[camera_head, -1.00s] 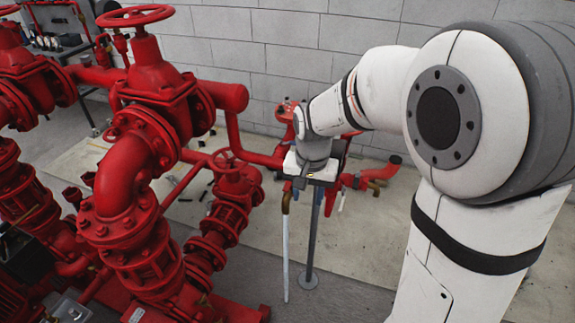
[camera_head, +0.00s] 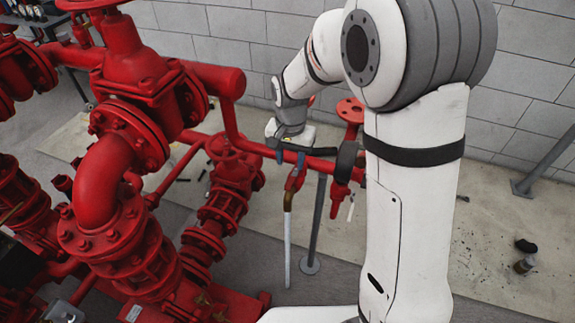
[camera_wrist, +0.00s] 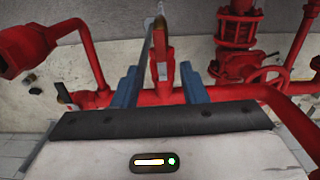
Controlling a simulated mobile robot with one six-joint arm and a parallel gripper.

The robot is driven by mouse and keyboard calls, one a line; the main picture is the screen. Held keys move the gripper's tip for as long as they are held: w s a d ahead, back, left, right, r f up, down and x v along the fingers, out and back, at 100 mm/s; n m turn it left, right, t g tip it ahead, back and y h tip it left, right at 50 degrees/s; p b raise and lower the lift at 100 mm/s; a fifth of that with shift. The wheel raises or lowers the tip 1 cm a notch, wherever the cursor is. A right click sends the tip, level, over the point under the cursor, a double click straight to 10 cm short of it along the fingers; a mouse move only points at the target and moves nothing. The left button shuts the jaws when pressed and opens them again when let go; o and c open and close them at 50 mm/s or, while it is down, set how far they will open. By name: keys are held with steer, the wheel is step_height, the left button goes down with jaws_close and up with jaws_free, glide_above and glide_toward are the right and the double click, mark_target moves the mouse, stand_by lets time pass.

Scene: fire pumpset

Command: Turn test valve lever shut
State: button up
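My gripper (camera_head: 291,155) is above the red horizontal pipe in the head view, pointing down. Its two blue fingers show in the wrist view (camera_wrist: 160,88), apart with a clear gap. The small red test valve (camera_head: 296,178) hangs just below my gripper, with a brass piece and a pale pipe beneath it. In the wrist view, a narrow red part of the test valve (camera_wrist: 162,58), perhaps its lever, shows beyond and between the fingers. I cannot tell which part is the lever, or whether a finger touches it.
A red horizontal pipe (camera_wrist: 228,94) runs across beneath the fingers. A flanged red valve (camera_head: 232,170) stands left, and another red fitting (camera_head: 349,112) stands right. A grey post (camera_head: 316,225) stands close by.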

mark_target(290, 182)
step_height(290, 182, down, 8)
steer(key=shift+r, duration=0.25)
steer(key=shift+c, duration=0.2)
jaws_close()
stand_by(0.5)
